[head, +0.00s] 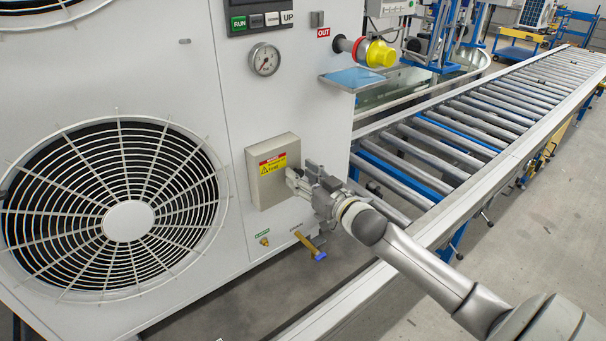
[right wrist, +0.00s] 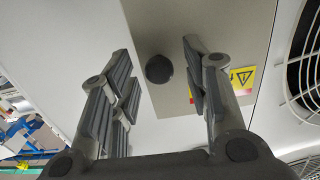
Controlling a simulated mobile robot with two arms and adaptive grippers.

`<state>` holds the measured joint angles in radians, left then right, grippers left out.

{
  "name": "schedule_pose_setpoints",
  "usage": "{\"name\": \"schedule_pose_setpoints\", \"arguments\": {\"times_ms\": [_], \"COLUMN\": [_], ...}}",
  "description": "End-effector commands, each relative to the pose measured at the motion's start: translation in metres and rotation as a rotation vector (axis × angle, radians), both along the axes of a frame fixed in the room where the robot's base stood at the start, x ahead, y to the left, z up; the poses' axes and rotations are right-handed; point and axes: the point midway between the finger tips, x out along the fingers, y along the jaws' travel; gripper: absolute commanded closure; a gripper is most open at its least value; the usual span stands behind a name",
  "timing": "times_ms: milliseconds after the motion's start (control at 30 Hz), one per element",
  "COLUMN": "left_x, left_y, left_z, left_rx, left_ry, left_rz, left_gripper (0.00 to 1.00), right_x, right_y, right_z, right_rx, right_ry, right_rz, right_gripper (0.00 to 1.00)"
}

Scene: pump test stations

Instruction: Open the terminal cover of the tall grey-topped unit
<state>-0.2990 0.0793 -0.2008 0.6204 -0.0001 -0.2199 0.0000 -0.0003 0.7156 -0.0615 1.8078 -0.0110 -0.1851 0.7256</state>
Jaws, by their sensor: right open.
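The terminal cover (head: 262,195) is a grey box with red and yellow warning labels on the front of a large white unit (head: 226,125). It looks shut. The unit's top is out of frame. My right gripper (head: 294,178) is at the right side of the cover. In the right wrist view the cover (right wrist: 215,35) carries a round dark knob (right wrist: 159,69). The open fingers of the gripper (right wrist: 156,58) show on either side of the knob, with a gap to it. I cannot tell how far away it is in depth. My left gripper is not in view.
A large fan grille (head: 129,220) is left of the cover. A gauge (head: 264,59) and a yellow-capped outlet (head: 378,54) are above. A brass valve with a blue handle (head: 320,255) is below. A roller conveyor (head: 480,125) runs along the right, under my right arm.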

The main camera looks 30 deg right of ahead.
Motion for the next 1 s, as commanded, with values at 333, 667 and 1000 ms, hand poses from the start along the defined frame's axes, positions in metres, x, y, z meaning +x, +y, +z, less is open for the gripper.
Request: {"name": "schedule_pose_setpoints", "arguments": {"times_ms": [333,667,1000], "left_x": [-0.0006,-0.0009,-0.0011], "left_y": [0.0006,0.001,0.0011], "left_z": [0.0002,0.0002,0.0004], "left_rx": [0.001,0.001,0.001], "left_ry": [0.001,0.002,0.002], "left_rz": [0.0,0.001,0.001], "left_gripper": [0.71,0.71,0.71], "right_x": [0.0021,0.0019,0.0025], "right_y": [0.0,0.0001,-0.0004], "right_z": [-0.0001,-0.0001,-0.0001], "right_rx": [0.0,-0.001,0.0], "right_ry": [0.0,0.0,0.0], "right_rz": [0.0,0.0,-0.004], "right_gripper": [0.59,1.0,1.0]}}
